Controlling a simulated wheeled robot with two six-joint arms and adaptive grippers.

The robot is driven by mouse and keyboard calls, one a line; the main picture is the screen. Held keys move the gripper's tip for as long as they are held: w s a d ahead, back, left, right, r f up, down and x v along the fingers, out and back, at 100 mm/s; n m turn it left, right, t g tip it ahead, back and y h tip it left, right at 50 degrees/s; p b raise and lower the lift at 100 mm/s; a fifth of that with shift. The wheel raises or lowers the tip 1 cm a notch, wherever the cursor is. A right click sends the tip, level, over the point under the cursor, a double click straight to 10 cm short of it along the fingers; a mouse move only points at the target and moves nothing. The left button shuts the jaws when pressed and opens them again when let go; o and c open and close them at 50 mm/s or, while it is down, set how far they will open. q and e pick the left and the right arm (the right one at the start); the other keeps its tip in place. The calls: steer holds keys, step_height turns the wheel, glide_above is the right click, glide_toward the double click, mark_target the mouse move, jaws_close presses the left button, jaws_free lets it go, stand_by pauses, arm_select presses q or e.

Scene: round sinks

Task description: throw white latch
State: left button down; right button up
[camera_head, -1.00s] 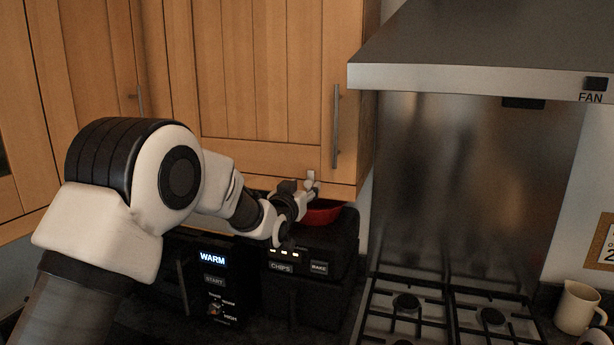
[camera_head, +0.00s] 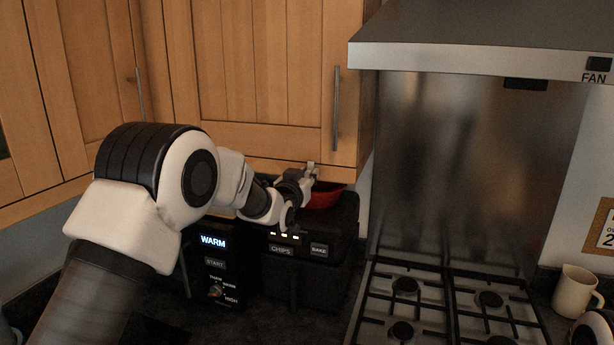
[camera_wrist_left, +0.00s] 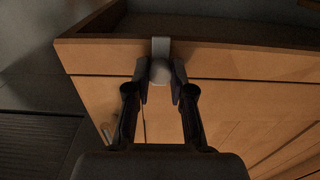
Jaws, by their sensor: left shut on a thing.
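The white latch (camera_head: 311,165) is a small pale piece on the lower edge of the wooden wall cabinet, near its right corner. In the left wrist view it shows as a light strap (camera_wrist_left: 160,46) over the cabinet edge, with a round pale knob (camera_wrist_left: 160,71) below. My left gripper (camera_head: 307,179) reaches up to it from below. In the wrist view my left gripper (camera_wrist_left: 160,85) has its two fingers on either side of the knob and is shut on it. The fingers hide the knob's sides.
A red bowl (camera_head: 324,196) sits on a black appliance (camera_head: 335,220) just under the gripper. A gas hob (camera_head: 440,305) and a steel hood (camera_head: 480,45) are to the right. A cream mug (camera_head: 574,292) stands at the far right. The cabinet door looks shut.

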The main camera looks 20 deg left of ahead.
arm_select(q)
steer(key=shift+f, duration=0.7)
steer(key=c, duration=1.1)
jaws_free()
steer(key=shift+o, duration=0.6)
steer(key=shift+w, duration=0.1)
arm_select(e)
steer(key=shift+f, duration=0.6)
arm_select(q)
steer(key=s, duration=1.2)
steer(key=shift+a, duration=0.2)
steer(key=shift+w+f, duration=0.1)
